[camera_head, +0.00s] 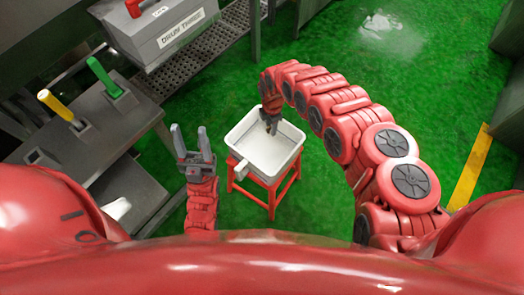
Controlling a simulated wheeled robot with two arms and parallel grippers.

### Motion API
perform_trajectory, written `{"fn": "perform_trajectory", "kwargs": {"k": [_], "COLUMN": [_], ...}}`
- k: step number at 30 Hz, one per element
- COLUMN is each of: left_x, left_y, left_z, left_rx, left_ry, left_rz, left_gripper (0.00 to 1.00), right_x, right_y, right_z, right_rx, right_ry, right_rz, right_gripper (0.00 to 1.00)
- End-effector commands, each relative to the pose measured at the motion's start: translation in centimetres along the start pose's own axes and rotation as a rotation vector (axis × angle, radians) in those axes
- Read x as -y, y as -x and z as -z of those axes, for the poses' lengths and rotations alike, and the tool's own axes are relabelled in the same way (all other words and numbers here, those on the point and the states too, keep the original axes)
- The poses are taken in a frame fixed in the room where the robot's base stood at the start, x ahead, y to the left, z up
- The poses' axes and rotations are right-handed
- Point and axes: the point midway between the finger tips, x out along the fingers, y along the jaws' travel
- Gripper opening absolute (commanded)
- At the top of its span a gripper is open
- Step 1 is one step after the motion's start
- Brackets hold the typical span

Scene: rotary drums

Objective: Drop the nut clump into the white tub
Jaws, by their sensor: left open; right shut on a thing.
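The white tub (256,165) sits on a red stand in the middle of the view. My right gripper (272,128) points down over the tub's far part, its fingers close together. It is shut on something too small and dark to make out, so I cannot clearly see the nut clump. My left gripper (188,140) is open and empty, to the left of the tub, fingers pointing away from me. A small pale block-like part (241,170) shows at the tub's left near edge.
A grey bench with a yellow-handled lever (58,105) and a green-handled lever (103,76) stands at left. A grey labelled drum housing (165,35) is at the back left. Green floor (335,205) is clear right of the red stand (272,195). A yellow line marks the floor.

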Motion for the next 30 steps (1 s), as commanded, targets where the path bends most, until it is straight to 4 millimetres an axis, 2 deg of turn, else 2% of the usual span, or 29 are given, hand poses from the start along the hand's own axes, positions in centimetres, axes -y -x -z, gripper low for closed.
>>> {"fn": "perform_trajectory", "kwargs": {"k": [5,16,26,27,30], "left_x": [-0.1,-0.2,-0.2,-0.2,-0.2], "left_y": [0.9,4.2,4.4,4.4,4.4], "left_z": [-0.2,-0.7,-0.7,-0.7,-0.7], "left_rx": [0.0,0.0,0.0,0.0,0.0], "left_ry": [0.0,0.0,0.0,0.0,0.0], "left_rz": [0.0,0.0,0.0,0.0,0.0], "left_gripper": [0.5,0.5,0.5,0.5,0.5], "right_x": [0.1,0.1,0.1,0.0,0.0], "right_y": [-1.3,-5.7,-6.0,-6.0,-6.0], "right_z": [0.1,0.2,0.1,0.1,0.1], "right_rx": [0.0,-0.002,-0.001,-0.001,-0.001], "right_ry": [0.015,0.011,0.01,0.01,0.01], "right_rz": [-0.001,-0.001,-0.001,-0.001,-0.001], "right_gripper": [0.0,0.0,0.0,0.45,0.63]}}
